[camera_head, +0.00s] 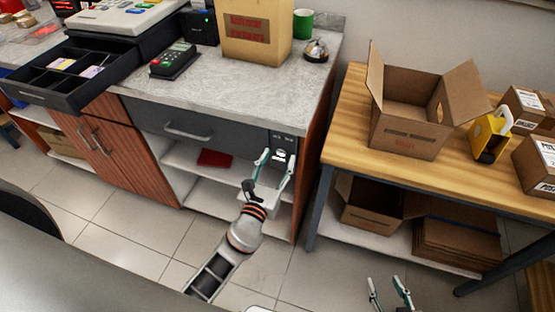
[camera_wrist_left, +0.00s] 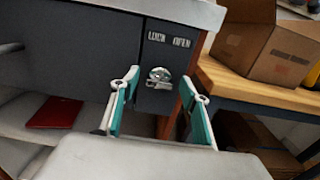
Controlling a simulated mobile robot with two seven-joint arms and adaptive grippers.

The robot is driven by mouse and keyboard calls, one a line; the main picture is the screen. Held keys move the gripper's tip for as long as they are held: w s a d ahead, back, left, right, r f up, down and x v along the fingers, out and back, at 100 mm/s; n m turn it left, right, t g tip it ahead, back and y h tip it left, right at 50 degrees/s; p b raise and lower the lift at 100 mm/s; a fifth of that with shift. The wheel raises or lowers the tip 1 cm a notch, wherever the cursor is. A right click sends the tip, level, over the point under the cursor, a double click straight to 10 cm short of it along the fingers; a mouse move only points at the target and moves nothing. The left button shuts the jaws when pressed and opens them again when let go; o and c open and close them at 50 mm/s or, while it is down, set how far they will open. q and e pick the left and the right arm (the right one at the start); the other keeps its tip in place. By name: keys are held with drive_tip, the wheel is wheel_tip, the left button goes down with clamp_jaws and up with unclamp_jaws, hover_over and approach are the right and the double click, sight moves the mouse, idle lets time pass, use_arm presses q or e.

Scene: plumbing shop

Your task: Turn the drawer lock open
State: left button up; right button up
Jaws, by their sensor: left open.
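The drawer lock (camera_head: 280,155) is a small silver knob on a dark panel at the right end of the counter front. In the left wrist view the knob (camera_wrist_left: 160,74) sits below the white words LOCK and OPEN; I cannot tell which word it points to. The grey drawer (camera_head: 215,143) with a bar handle is left of it and looks shut. My left gripper (camera_head: 277,159) is open, its teal-lined fingers pointing at the lock, one on each side in the picture. I cannot tell whether they touch it. My right gripper (camera_head: 389,284) is open and empty at the bottom.
An open cash drawer (camera_head: 62,96) juts out at the left. A card terminal (camera_head: 174,60), cardboard box (camera_head: 254,38) and bell (camera_head: 316,50) stand on the counter. A wooden table (camera_head: 349,112) with an open carton (camera_head: 405,130) stands close on the right. A red item (camera_head: 214,158) lies on the shelf.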

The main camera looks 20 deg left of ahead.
use_arm(q)
drive_tip(key=shift+w, duration=0.1)
drive_tip(key=c, duration=1.1)
